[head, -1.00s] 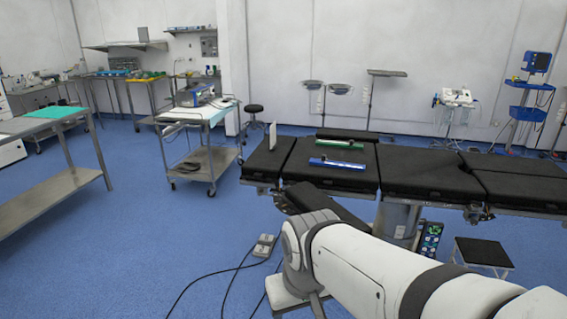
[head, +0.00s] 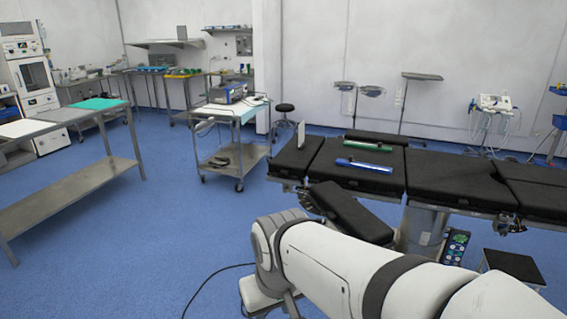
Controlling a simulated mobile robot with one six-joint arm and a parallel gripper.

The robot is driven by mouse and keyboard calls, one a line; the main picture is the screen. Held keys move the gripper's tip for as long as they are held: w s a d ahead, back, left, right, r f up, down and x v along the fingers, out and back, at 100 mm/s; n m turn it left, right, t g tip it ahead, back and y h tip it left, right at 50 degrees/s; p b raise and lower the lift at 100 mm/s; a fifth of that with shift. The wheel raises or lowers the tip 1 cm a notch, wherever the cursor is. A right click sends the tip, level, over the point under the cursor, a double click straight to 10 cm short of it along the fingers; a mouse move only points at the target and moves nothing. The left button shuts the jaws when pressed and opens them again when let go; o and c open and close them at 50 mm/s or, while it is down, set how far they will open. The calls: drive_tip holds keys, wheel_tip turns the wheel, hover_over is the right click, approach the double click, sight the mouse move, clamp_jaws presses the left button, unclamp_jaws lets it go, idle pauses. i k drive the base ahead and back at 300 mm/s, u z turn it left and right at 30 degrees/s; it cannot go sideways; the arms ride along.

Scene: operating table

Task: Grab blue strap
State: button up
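The blue strap (head: 364,165) lies on the black operating table (head: 432,178), near the front edge of a pad left of the table's middle. A green strap (head: 368,144) lies behind it on the same pad. My white arm reaches in from the lower right, in front of the table. My gripper cannot be made out, so its state does not show. Nothing touches the blue strap.
A small white upright panel (head: 303,137) stands on the table's left end. A wheeled cart (head: 232,155) and a steel table (head: 72,184) stand to the left. A low black step (head: 514,265) is at the right. Blue floor is open at left.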

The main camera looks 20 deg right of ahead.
sight(370, 168)
drive_tip(key=u, duration=0.05)
drive_tip(key=i, duration=2.75)
drive_tip(key=z, duration=2.2)
drive_tip(key=i, duration=0.95)
drive_tip(key=u, duration=0.05)
